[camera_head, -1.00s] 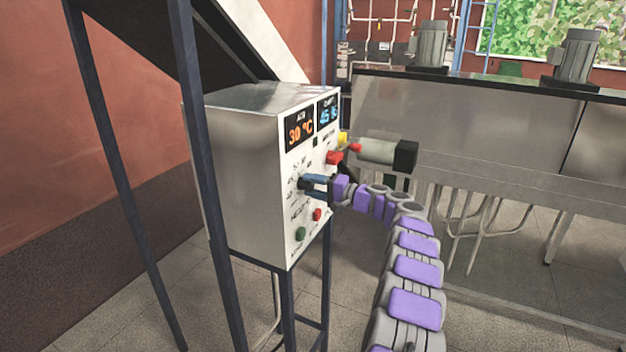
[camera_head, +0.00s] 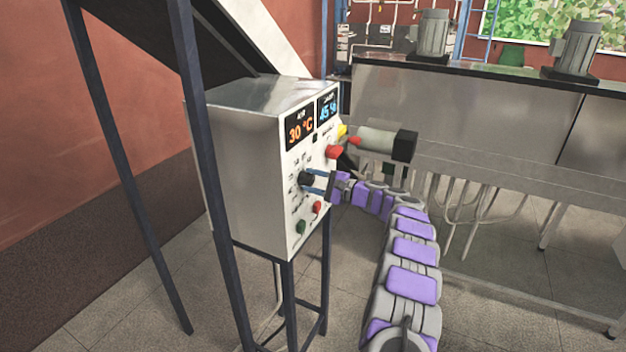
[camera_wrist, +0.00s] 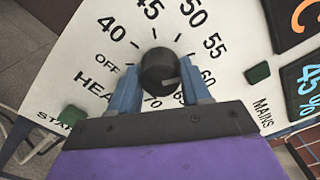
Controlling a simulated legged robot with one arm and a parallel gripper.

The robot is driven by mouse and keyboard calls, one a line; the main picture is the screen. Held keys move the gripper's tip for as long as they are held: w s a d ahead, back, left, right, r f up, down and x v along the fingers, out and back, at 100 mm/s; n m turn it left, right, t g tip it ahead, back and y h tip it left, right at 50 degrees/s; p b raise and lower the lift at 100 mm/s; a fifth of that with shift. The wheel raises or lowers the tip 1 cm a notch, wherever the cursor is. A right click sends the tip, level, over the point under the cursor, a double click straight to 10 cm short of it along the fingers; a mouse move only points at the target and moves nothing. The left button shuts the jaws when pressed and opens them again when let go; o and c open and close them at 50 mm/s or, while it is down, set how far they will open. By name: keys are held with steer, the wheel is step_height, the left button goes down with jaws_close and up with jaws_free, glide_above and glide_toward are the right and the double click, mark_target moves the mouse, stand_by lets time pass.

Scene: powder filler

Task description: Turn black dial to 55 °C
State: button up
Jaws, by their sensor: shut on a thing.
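The black dial (camera_wrist: 159,70) is on the front panel of the control box (camera_head: 245,150). In the wrist view it sits between the two blue fingers of my gripper (camera_wrist: 160,88), one on each side, and the gripper is shut on it. Labels 40, 45, 50, 55 and 60 and OFF ring the dial; the 55 label (camera_wrist: 214,47) is at its upper right. A faint pale mark on the dial faces right, roughly toward 60; the exact setting is hard to read. In the head view the dial (camera_head: 306,178) is at the tips of my gripper (camera_head: 312,181).
The orange display (camera_head: 300,127) reads 30 °C, with a blue display (camera_head: 328,108) beside it. A dark frame post (camera_head: 205,150) stands left of the box.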

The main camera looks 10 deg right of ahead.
steer(key=shift+f, duration=0.2)
steer(key=o, duration=0.7)
steer(key=shift+c, duration=0.2)
steer(key=o, duration=0.3)
steer(key=shift+w+d+f, duration=0.1)
steer(key=shift+w, duration=0.15)
steer(key=shift+o, duration=0.5)
steer(key=shift+s+r, duration=0.2)
steer(key=b+v, duration=0.1)
steer(key=v, duration=1.6)
steer(key=shift+d, duration=0.25)
